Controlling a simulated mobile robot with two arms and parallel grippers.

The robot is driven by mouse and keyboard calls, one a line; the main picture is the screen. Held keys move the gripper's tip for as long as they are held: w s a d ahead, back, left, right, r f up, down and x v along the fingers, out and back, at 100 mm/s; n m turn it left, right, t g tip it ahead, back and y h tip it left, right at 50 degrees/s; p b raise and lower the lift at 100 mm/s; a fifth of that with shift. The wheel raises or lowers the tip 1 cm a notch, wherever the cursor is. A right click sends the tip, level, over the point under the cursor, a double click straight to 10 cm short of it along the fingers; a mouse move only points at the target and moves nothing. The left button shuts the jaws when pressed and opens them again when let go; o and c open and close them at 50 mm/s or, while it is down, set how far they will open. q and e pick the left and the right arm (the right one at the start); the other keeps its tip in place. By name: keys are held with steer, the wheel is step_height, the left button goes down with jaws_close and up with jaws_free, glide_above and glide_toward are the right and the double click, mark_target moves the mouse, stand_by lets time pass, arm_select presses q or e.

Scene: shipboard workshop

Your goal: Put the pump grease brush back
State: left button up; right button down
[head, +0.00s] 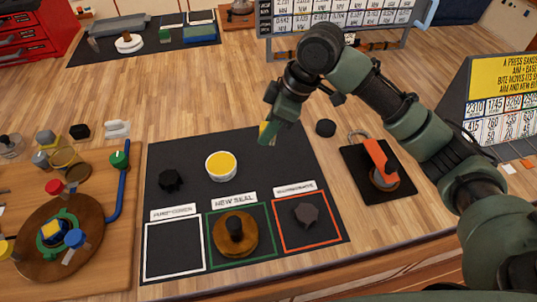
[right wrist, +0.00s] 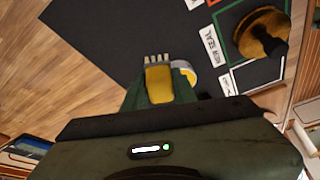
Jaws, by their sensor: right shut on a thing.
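My right gripper (head: 270,130) is shut on the grease brush (right wrist: 158,82), which has a yellow body and pale bristles. In the head view only a bit of yellow shows at the fingertips. The gripper is above the dark mat (head: 190,147), near its far right part. A round tin with a white rim and yellow content (head: 221,166) stands on the mat, to the left of the gripper. It is partly hidden behind the gripper in the right wrist view (right wrist: 191,78). My left gripper is not in view.
The mat has white, green and red outlined squares; a wooden disc with a black knob (head: 235,236) is in the green one, a dark nut (head: 306,212) in the red. A red-handled device (head: 381,165) stands right. A wooden board (head: 105,240) with parts lies left.

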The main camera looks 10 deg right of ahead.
step_height(320, 180, down, 5)
steer(key=shift+f+p, duration=0.2)
steer(key=shift+p, duration=0.15)
steer(key=shift+f+p, duration=0.4)
steer(key=shift+f, duration=2.15)
steer(key=shift+f, duration=0.15)
steer(key=c, duration=1.1)
jaws_free()
steer(key=b+v, duration=0.2)
steer(key=v, duration=1)
steer(key=shift+r, duration=0.2)
